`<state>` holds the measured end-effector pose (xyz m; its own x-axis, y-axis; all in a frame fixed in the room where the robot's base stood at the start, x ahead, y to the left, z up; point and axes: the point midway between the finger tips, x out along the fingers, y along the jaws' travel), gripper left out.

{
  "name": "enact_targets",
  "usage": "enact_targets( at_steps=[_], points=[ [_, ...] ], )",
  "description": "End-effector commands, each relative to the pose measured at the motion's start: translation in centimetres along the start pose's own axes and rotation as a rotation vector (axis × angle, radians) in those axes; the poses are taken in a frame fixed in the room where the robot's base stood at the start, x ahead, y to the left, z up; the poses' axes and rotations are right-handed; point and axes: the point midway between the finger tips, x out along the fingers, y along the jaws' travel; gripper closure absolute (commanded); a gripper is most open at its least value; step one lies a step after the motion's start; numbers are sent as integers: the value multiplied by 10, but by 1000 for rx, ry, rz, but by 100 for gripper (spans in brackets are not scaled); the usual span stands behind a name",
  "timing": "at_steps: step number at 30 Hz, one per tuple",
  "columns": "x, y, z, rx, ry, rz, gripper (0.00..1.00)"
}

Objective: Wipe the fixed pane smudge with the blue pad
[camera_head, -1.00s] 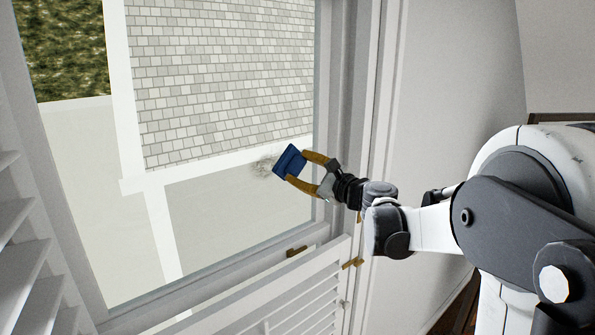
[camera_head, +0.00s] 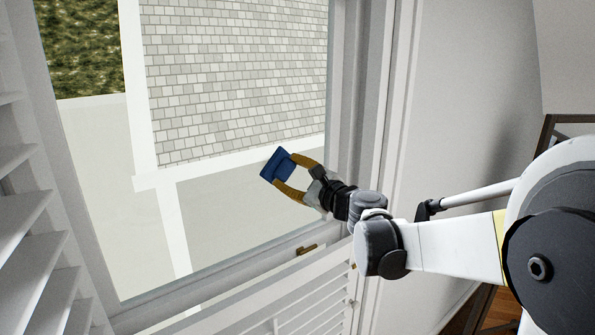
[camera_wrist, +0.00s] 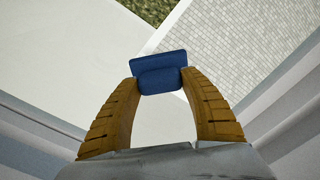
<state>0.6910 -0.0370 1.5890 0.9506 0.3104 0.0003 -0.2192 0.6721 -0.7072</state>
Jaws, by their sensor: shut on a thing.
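The blue pad (camera_head: 277,165) is in front of the window pane (camera_head: 225,205), at the lower right of the glass. My gripper (camera_head: 283,174) is shut on the blue pad, with its two orange-brown fingers on either side of it. In the wrist view the blue pad (camera_wrist: 160,73) sits between the fingertips of my gripper (camera_wrist: 161,82). Whether the pad touches the glass I cannot tell. No smudge shows on the visible glass in either current view; the pad and fingers cover a small part of it.
White louvred shutters stand at the left (camera_head: 30,225) and below the window (camera_head: 300,292). A brass-coloured latch (camera_head: 307,249) is on the lower frame. The right window frame (camera_head: 345,110) and white wall (camera_head: 465,110) are close to my arm.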

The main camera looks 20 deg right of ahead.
Motion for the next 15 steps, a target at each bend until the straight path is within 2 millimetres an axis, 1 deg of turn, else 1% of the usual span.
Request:
enact_targets(
  at_steps=[8,15],
  points=[
    [0,8,8,0,0,0,72],
    [1,24,24,0,-2,2,72]
  ],
)
